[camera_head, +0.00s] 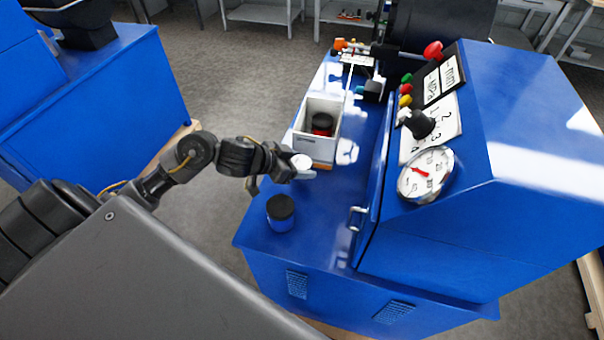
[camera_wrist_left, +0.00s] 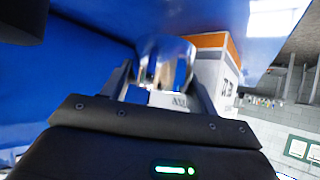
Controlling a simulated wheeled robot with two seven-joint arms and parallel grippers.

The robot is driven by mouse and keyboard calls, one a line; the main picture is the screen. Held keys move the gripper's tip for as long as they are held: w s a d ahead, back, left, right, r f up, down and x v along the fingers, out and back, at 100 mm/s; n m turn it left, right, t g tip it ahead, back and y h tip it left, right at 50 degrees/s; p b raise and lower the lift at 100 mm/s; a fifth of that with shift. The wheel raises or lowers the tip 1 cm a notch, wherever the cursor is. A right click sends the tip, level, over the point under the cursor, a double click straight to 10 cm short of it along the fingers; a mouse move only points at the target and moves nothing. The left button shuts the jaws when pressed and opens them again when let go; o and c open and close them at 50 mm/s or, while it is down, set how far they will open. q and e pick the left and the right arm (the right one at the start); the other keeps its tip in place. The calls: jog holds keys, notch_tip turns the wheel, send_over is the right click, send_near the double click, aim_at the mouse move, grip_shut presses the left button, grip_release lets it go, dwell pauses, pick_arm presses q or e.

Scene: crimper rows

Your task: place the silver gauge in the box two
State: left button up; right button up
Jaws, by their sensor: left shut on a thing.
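The silver gauge (camera_head: 301,161) is held in my left gripper (camera_head: 292,170), just in front of the near side of a white and orange box (camera_head: 318,147). In the left wrist view the gauge (camera_wrist_left: 165,63) shows as a shiny round piece between the two fingers (camera_wrist_left: 160,85). The box (camera_wrist_left: 208,70) stands right behind it there. Inside the box in the head view lies a dark and red round item (camera_head: 322,123). I cannot read which number the box carries. My right gripper is not in view.
A black-topped blue canister (camera_head: 280,212) stands on the blue bench (camera_head: 325,205) near its front edge. The blue machine with a dial (camera_head: 426,174), knobs and a door handle rises to the right. Small parts (camera_head: 352,50) lie behind the box.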

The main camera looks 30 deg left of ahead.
pick_arm(q)
jog(key=shift+w+f, duration=0.5)
jog(key=shift+f, duration=1.55)
jog(key=shift+f, duration=0.15)
jog(key=o, duration=0.9)
